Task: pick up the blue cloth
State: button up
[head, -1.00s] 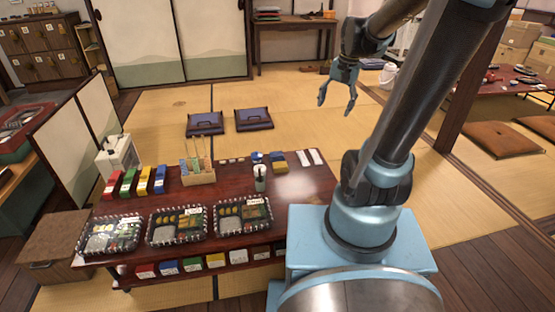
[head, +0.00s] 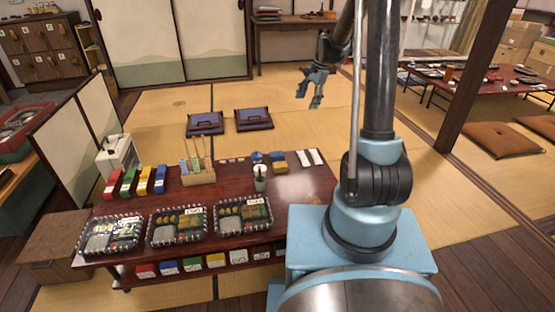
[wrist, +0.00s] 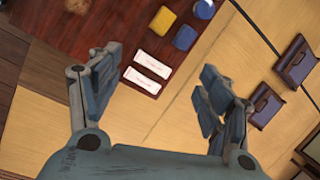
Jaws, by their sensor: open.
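The blue cloth (head: 277,156) is a small folded piece near the far edge of the dark red low table, beside a folded yellow cloth (head: 280,166). In the wrist view the blue cloth (wrist: 186,38) lies beyond the fingers, close to the table edge, with the yellow cloth (wrist: 162,21) beside it. My gripper (head: 309,101) is open and empty, raised beyond the table's far right corner. In the wrist view my gripper (wrist: 160,64) has its fingers spread wide, apart from the cloth.
Two white packets (wrist: 146,74) lie near the blue cloth. A round blue item (head: 257,157) and a cup (head: 260,178) stand left of it. A wooden holder (head: 197,173) with tall sticks and several bento trays (head: 177,225) occupy the table.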

jog(key=w+a+f+m, duration=0.2)
jog(key=w+a+f, duration=0.2)
jog(key=w+f, duration=0.5)
jog(key=m+g+y, duration=0.1)
jog(key=m, duration=0.1)
send_near(277, 154)
jog(key=x, duration=0.8)
jog(key=shift+a+f, duration=0.1)
jog(key=shift+f, duration=0.2)
jog(key=c, duration=1)
